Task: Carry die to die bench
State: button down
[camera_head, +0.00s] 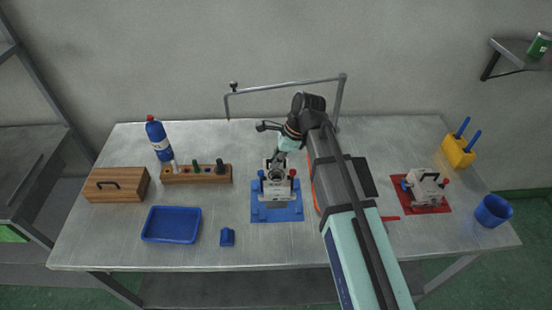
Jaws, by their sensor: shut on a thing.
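A grey metal die (277,190) with a blue knob and a red knob is at the blue mat (262,214) in the middle of the bench. My gripper (277,174) reaches down over this die and is shut on its top part; the fingers are small and partly hidden. I cannot tell whether the die touches the mat. A second, similar grey die (425,188) with blue and red knobs sits on the red mat (434,208) at the right. Which surface is the die bench is not marked.
A bent metal pipe (285,87) arches behind my gripper. A blue tray (171,224), a small blue block (227,237), a wooden rack (197,175), a wooden box (117,185) and a bottle (158,138) stand left. A yellow holder (458,152) and a blue cup (493,211) stand right.

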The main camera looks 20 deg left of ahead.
aim_at(276, 176)
jog(key=shift+f+b, duration=0.9)
jog(key=shift+f, duration=1.85)
jog(key=shift+p, duration=1)
jog(key=shift+f+b, duration=0.4)
jog(key=shift+f, duration=0.8)
dwell(0.7)
jog(key=c, duration=1.2)
grip_release()
jog(key=shift+s, duration=0.1)
jog(key=v, duration=1.2)
